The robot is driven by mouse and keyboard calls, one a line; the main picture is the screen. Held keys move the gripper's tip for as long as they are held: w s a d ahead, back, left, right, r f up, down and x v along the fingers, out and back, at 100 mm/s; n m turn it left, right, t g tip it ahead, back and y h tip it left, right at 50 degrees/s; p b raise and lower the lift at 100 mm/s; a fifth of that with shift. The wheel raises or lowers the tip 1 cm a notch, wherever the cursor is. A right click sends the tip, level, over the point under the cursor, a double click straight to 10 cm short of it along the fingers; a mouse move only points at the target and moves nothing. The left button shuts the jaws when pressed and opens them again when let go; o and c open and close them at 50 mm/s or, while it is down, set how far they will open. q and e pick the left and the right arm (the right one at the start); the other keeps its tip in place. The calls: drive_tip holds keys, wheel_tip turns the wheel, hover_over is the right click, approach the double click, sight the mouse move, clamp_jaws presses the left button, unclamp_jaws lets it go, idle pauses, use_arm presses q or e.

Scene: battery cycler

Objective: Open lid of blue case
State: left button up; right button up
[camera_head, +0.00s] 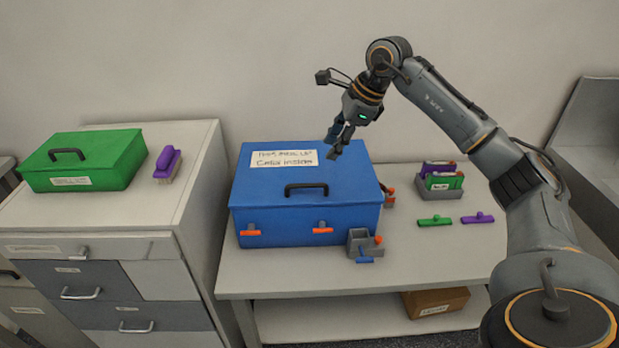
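The blue case (345,220) stands on the table with its lid (255,185) shut. The lid has a black handle (306,187) near its front edge and a white label with handwriting (284,158) at the back left. Two orange latches, a left one (250,232) and a right one (322,228), sit on the front face. My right gripper (333,150) is above the back right part of the lid, pointing down, and nothing shows in it. Its fingers look slightly apart. My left gripper is out of view.
A grey holder (360,240) with small tools stands by the case's front right corner. A grey box of cards (440,185) and green and purple pieces (435,221) lie to the right. A green case (85,160) and purple brush (167,165) sit on the left cabinet.

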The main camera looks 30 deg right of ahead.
sight(309, 186)
drive_tip(key=p+x, duration=0.1)
drive_tip(key=x, duration=0.3)
drive_tip(key=p+x, duration=0.1)
drive_tip(key=x, duration=0.3)
drive_tip(key=p+x, duration=0.1)
drive_tip(key=x, duration=0.3)
drive_tip(key=shift+a, duration=0.3)
drive_tip(key=shift+w+a+f, duration=0.1)
drive_tip(key=shift+w+f, duration=0.15)
drive_tip(key=shift+f, duration=0.4)
clamp_jaws()
drive_tip(key=shift+r, duration=0.1)
